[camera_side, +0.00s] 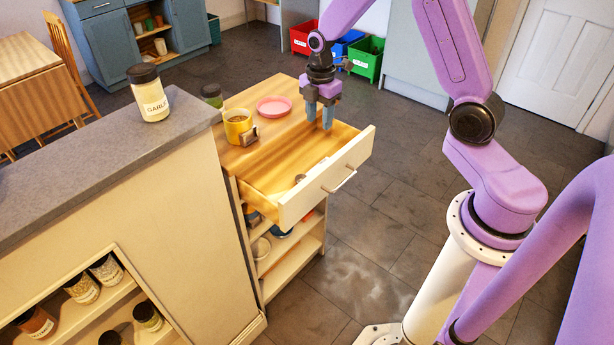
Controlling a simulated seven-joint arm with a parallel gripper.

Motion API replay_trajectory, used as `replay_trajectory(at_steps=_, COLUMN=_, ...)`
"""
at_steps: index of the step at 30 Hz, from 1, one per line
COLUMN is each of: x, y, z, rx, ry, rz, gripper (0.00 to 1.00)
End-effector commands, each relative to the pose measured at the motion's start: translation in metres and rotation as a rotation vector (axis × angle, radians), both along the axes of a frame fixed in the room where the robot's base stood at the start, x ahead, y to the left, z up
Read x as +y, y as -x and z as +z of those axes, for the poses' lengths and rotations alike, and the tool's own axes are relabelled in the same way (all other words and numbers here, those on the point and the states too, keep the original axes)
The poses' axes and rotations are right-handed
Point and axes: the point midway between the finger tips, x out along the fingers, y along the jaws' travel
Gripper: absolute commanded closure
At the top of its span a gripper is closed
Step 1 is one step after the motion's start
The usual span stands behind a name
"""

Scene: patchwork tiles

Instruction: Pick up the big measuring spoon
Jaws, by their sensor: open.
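My gripper (320,113) points down above the back right of an open drawer (345,170), its two blue-grey fingers apart with nothing between them. Inside the drawer, near the front panel, lies a small silvery thing (299,178) that may be a measuring spoon. A pale strip lies beside it. The front panel partly hides the drawer's inside, and I cannot tell the spoon's size.
A yellow mug (238,127) and a pink plate (273,107) stand on the wooden top behind the drawer. A garlic jar (149,93) stands on the grey counter (75,150) to the left. The floor right of the drawer is clear.

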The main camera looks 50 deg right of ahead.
Motion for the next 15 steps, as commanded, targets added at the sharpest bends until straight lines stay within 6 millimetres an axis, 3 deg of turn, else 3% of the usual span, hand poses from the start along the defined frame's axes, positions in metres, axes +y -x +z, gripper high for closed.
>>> replay_trajectory(at_steps=15, x=0.0, y=0.002, z=-0.09, rx=0.006, ry=0.0, rz=-0.001, gripper=0.55)
